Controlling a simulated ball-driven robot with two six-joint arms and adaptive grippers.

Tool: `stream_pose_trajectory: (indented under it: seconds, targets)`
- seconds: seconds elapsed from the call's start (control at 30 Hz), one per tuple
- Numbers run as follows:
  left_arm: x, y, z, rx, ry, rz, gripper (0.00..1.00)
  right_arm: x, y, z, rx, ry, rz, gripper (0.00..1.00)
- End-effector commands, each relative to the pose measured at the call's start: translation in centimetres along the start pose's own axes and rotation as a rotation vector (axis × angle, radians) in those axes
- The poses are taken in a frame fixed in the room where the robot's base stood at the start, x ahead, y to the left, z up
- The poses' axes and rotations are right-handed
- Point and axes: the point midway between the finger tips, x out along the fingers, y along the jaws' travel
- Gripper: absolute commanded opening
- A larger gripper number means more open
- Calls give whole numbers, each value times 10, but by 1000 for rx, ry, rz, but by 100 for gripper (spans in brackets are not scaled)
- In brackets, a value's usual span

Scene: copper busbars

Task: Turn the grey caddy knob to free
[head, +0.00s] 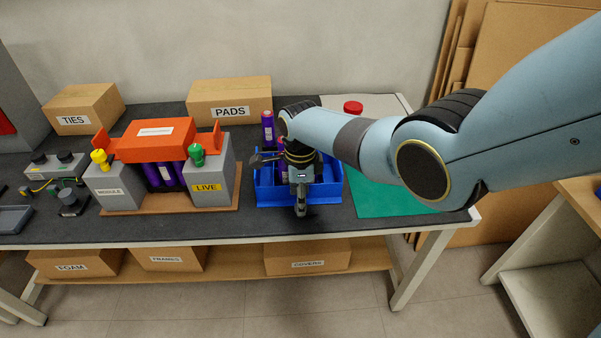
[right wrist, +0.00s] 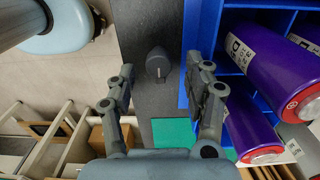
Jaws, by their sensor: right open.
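My right gripper (right wrist: 168,72) is open, with one finger on each side of the knob in that view. I cannot tell whether the fingers touch it or how high they are above it. In the head view the right gripper (head: 301,205) points down at the front of the blue caddy (head: 272,196) and hides the knob. My left gripper is not in view.
Purple cells (right wrist: 262,65) lie in the caddy close to the right finger. Left of the caddy stands a grey block marked LIVE (head: 226,170) under an orange cover (head: 150,145). A green mat (head: 385,200) lies to the right. Boxes (head: 229,103) stand at the back.

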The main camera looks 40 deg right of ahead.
Motion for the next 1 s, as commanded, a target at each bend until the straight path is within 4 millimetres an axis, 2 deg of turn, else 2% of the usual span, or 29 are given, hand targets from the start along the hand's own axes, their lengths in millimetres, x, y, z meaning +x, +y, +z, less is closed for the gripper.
stream_pose_trajectory:
  seconds: [0.3,0.5,0.67,1.0]
  targets:
    - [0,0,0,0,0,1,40,-58,0,-1,0,0,-3,52]
    - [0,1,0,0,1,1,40,-89,0,0,0,0,-2,52]
    - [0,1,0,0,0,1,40,-98,1,0,0,1,0,52]
    - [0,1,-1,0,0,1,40,-99,1,0,0,1,1,52]
